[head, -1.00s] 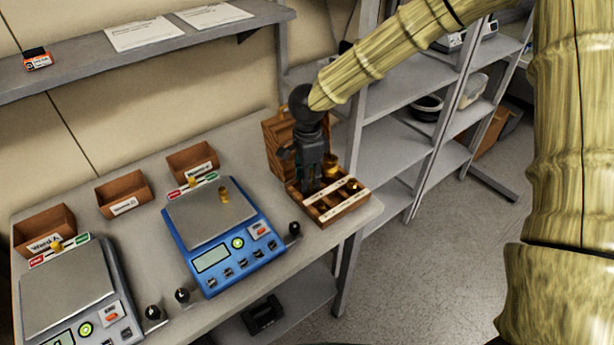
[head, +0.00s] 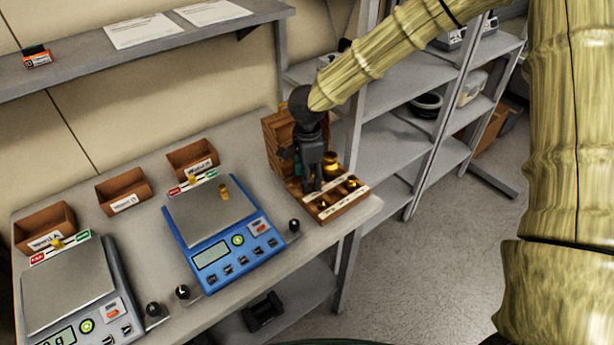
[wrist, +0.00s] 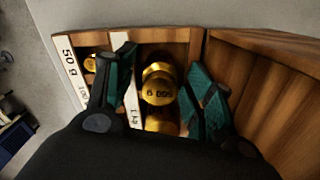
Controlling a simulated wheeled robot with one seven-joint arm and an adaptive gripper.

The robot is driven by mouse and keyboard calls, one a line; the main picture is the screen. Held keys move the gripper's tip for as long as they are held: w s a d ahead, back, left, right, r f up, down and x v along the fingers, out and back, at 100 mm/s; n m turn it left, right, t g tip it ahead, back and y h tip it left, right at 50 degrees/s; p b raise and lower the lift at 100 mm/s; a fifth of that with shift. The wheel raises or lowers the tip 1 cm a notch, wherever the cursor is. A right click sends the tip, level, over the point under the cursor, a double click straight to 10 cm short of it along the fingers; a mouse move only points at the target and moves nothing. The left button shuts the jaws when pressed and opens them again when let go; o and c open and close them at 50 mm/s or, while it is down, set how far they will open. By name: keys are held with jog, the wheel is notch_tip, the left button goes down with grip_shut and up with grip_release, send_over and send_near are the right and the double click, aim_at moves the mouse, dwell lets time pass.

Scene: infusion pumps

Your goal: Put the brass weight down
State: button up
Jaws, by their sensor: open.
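The brass weight (wrist: 158,88), with a dark marking I read as 500 g, stands in a compartment of the wooden weight box (head: 347,206). Another brass piece (wrist: 161,124) shows just below it in the wrist view, partly hidden by my gripper. My gripper (wrist: 160,92) is open, with one teal-padded finger on each side of the weight; gaps show between the pads and the weight. In the head view my gripper (head: 312,188) points down into the box and hides part of it.
The box's open wooden lid (head: 276,140) stands behind my gripper. A smaller brass weight (wrist: 91,64) sits in the compartment marked 50 g. A blue scale (head: 222,232) with a small brass weight (head: 224,192) stands to the left, and a grey scale (head: 70,290) beyond it.

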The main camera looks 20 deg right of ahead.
notch_tip(320, 180, up, 12)
jog(key=b, duration=0.1)
dwell(0.5)
jog(key=shift+r, duration=0.1)
